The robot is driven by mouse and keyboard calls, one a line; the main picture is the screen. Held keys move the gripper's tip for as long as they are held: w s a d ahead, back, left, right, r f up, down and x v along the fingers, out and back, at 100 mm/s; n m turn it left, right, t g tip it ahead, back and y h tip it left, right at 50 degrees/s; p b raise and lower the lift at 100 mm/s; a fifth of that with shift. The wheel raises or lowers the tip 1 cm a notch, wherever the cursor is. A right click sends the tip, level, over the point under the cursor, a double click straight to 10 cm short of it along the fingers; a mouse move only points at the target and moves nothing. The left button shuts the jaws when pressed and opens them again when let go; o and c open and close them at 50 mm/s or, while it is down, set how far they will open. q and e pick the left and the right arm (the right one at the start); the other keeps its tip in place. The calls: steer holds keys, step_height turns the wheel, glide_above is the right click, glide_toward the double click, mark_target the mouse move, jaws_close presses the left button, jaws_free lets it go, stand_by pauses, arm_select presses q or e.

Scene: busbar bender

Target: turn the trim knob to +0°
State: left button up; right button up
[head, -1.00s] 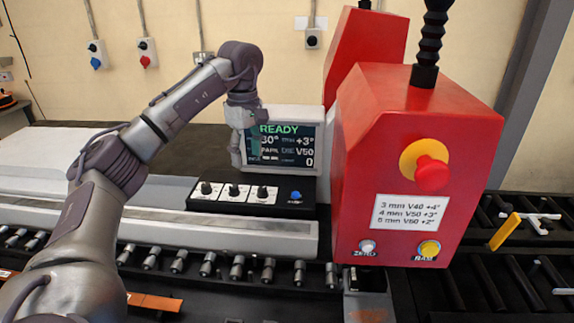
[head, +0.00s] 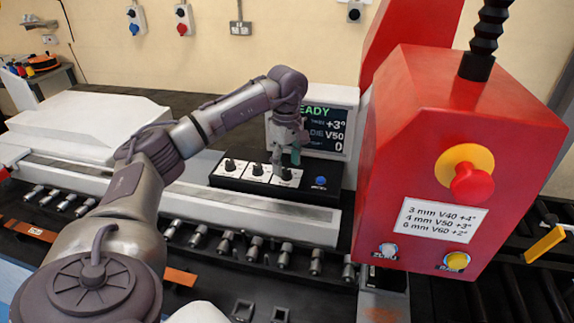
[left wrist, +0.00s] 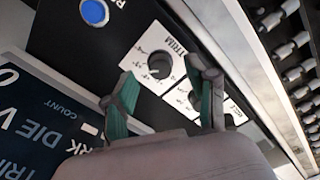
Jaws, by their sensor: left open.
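The trim knob (head: 287,174) is the rightmost of three dark knobs on the black control panel, each on a white label plate. In the left wrist view the knob (left wrist: 160,65) sits in its plate marked TRIM. My left gripper (head: 286,160) is open just above this knob. In the left wrist view its two green-padded fingers (left wrist: 162,72) are spread to either side of the knob, with gaps visible. I cannot tell how deep they reach. The display (head: 322,127) behind reads trim +3° and V50; the arm hides part of it. My right gripper is not in view.
A blue button (head: 320,182) lies right of the trim knob, and two other knobs (head: 257,169) lie left. The red control box (head: 440,150), with an emergency stop (head: 472,183) and a label listing +4°, +3° and +2°, stands close on the right.

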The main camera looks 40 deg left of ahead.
arm_select(q)
steer(key=shift+f, duration=1.1)
jaws_close()
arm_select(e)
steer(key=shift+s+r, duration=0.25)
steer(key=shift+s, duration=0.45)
